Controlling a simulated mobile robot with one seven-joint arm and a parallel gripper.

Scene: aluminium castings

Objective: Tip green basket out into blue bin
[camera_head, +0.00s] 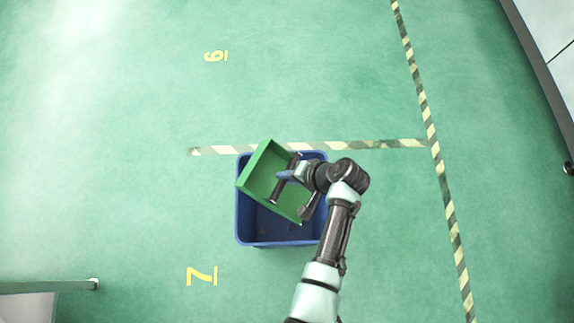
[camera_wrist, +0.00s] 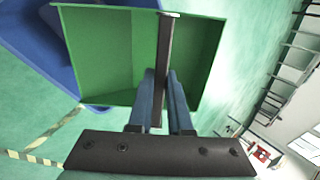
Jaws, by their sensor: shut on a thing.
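The green basket (camera_head: 258,168) is held tilted over the blue bin (camera_head: 239,222), covering much of its opening in the head view. My gripper (camera_head: 288,176) is shut on the basket's dark handle bar. In the wrist view the blue fingertips (camera_wrist: 160,92) close around the handle bar (camera_wrist: 164,50), with the green basket (camera_wrist: 105,55) beyond them. The basket's inside shows bare green walls, with no castings visible in the parts I see. The blue bin (camera_wrist: 40,42) shows behind the basket at upper left. Small dark shapes lie in the bin's shaded bottom, too dim to identify.
The bin stands on a green floor beside a striped yellow-and-black line (camera_head: 350,145). Another striped line (camera_head: 440,180) runs down the right. A rail (camera_head: 60,285) is at lower left. The floor around the bin is clear.

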